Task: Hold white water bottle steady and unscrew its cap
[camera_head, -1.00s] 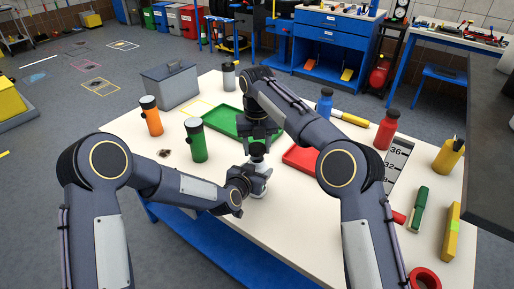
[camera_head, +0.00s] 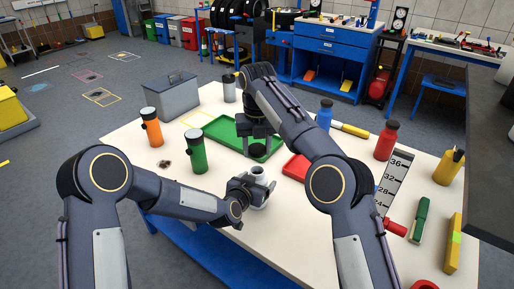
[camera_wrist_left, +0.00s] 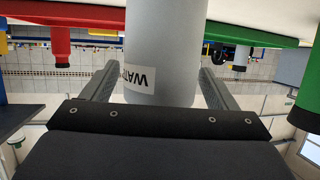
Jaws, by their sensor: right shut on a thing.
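The white water bottle (camera_head: 258,176) stands upright on the table, with its mouth open at the top. My left gripper (camera_head: 254,189) is around its body from the left. In the left wrist view, which is upside down, the bottle (camera_wrist_left: 165,50) with its printed label is between the two fingers of this gripper (camera_wrist_left: 160,85), their tips against its sides. My right gripper (camera_head: 258,140) is above the bottle, pointing down and shut on a dark cap (camera_head: 258,151), apart from the bottle mouth.
A green tray (camera_head: 217,139) lies behind the bottle and a red tray (camera_head: 293,167) lies to its right. Green (camera_head: 196,152) and orange (camera_head: 151,127) bottles stand to the left. Blue (camera_head: 324,114) and red (camera_head: 386,140) bottles stand to the right.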

